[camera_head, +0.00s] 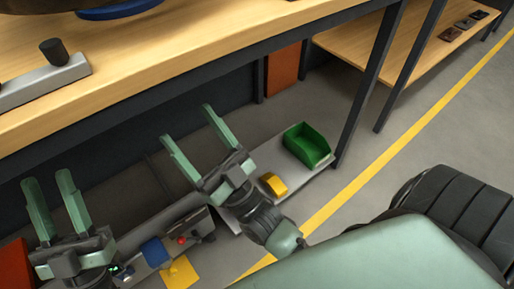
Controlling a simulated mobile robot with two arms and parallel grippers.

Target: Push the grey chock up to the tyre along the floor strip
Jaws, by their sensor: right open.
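I cannot make out a grey chock or a tyre for certain in the head view. A pale grey strip (262,156) lies low beneath the bench, partly hidden by my arms; I cannot tell whether it is the floor strip. My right gripper (188,124) is open and empty, its two green fingers spread in front of the dark space below the bench. My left gripper (46,178) is open and empty at the lower left, its fingers apart and pointing up in the picture. Neither gripper visibly touches anything.
A green bin (307,145) and a yellow object (273,184) sit on the pale strip. The wooden bench top (190,45) overhangs, with a dark leg (368,85) on the right. A yellow floor line (400,140) crosses open grey floor.

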